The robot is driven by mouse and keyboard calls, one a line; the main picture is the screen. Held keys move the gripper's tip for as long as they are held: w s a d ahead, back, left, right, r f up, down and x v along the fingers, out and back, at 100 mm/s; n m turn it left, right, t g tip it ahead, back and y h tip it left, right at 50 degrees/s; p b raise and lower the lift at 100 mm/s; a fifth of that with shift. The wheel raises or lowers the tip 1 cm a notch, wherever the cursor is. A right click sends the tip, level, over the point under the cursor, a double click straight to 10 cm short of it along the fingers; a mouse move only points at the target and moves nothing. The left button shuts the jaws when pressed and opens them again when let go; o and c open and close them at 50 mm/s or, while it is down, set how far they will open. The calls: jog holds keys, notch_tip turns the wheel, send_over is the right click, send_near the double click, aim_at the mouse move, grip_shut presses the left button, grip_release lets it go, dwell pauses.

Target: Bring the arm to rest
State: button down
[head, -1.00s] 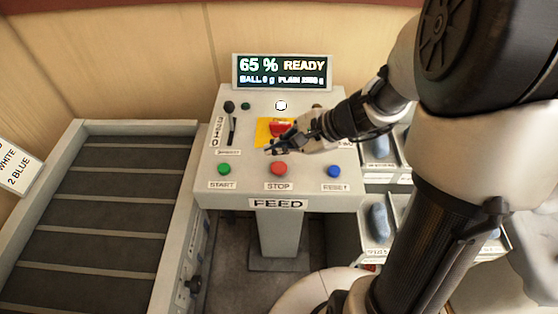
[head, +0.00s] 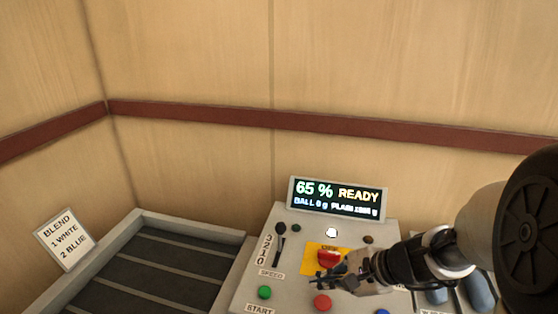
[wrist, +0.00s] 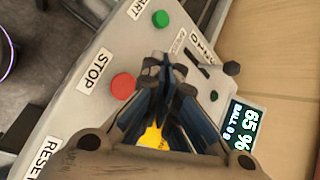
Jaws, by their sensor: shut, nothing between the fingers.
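My gripper (head: 327,281) is shut and empty. It hovers over the control console (head: 248,284), in front of the red emergency knob (head: 330,259) on its yellow plate (head: 314,251). In the wrist view the gripper's fingers (wrist: 166,72) point across the console between the red STOP button (wrist: 123,86) and the speed lever (wrist: 206,71). Whether the fingers touch the panel cannot be told. My arm reaches in from the right.
The display (head: 337,198) reads 65 % READY. The green START button (head: 264,292) is at the console's left. A slatted conveyor (head: 160,275) lies left, with a blend sign (head: 64,240) beside it. Bins (head: 478,292) stand right. A wall with a red rail (head: 330,124) is behind.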

jog(key=s+a+r+n+g+h, duration=0.1)
jog(key=s+a+r+n, duration=0.1)
jog(key=s+r+n, duration=0.3)
jog(key=s+a+r+n+g+h, duration=0.1)
jog(key=s+a+n, duration=0.2)
jog(key=s, duration=0.3)
jog(key=s+d+r+n+t+h, duration=0.1)
jog(key=s+d+r+n+h, duration=0.2)
jog(key=s, duration=0.6)
jog(key=d+n+h, duration=0.2)
jog(key=d+n, duration=0.1)
jog(key=n, duration=0.1)
jog(key=shift+r+n, duration=0.3)
jog(key=shift+n, duration=0.1)
